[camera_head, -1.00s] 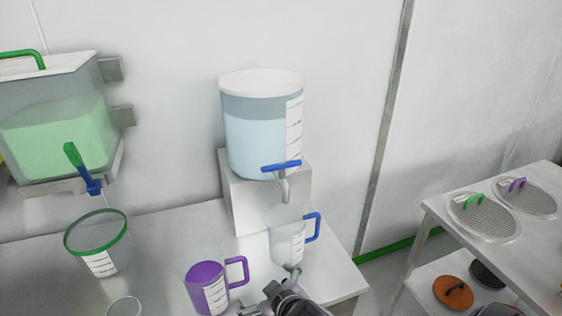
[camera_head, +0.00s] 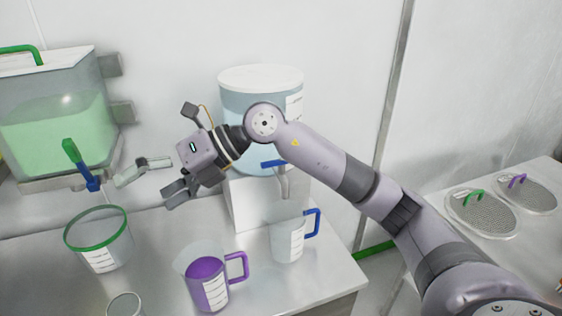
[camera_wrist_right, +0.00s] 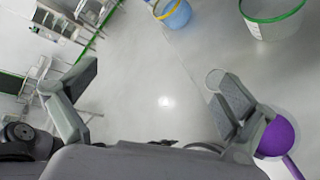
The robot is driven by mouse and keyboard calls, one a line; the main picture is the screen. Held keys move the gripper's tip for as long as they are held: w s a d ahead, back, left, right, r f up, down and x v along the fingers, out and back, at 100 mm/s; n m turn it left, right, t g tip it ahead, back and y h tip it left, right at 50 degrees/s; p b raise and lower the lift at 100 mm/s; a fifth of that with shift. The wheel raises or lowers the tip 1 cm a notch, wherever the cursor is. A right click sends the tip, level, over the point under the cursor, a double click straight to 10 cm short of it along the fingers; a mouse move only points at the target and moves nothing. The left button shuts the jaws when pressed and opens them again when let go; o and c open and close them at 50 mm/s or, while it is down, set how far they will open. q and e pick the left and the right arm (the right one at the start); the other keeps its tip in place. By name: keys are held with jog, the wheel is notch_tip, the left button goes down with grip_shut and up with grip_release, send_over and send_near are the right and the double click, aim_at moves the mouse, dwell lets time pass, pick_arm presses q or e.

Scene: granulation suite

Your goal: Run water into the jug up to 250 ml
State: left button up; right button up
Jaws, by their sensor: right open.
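The clear jug with the blue handle (camera_head: 289,240) stands upright on the bench, below the spout of the water tank. I cannot make out any water in it or a stream above it. The water tank (camera_head: 235,102) is a round vessel of pale blue liquid with a white lid, partly hidden by my right arm. Its blue tap lever (camera_head: 271,164) lies across the spout (camera_head: 284,184). My right gripper (camera_head: 150,188) is open and empty, left of the tank and above the bench. Its spread fingers also show in the right wrist view (camera_wrist_right: 155,88). My left gripper is not in view.
A purple-filled jug (camera_head: 207,283) and a green-rimmed container (camera_head: 99,252) stand on the bench, with a small glass (camera_head: 125,306) in front. A green-liquid tank (camera_head: 55,135) with its own tap hangs at left. A blue, yellow-rimmed container (camera_wrist_right: 174,12) shows in the wrist view.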

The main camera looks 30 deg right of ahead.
jog(key=w+d+m+t+h, duration=0.15)
jog(key=w+d+h, duration=0.25)
jog(key=d+h, duration=0.55)
jog(key=m+h, duration=0.4)
jog(key=m, duration=0.1)
send_near(281, 162)
jog(key=shift+g, duration=0.35)
jog(key=x, duration=0.3)
jog(key=p+x, duration=0.1)
jog(key=x, duration=0.3)
jog(key=w+p+x, duration=0.1)
jog(key=x, duration=0.2)
jog(key=shift+w+d+f, duration=0.1)
jog(key=shift+w+d, duration=0.05)
jog(key=shift+d, duration=0.15)
jog(key=shift+n, duration=0.25)
jog(key=shift+c, duration=0.4)
jog(key=c, duration=0.8)
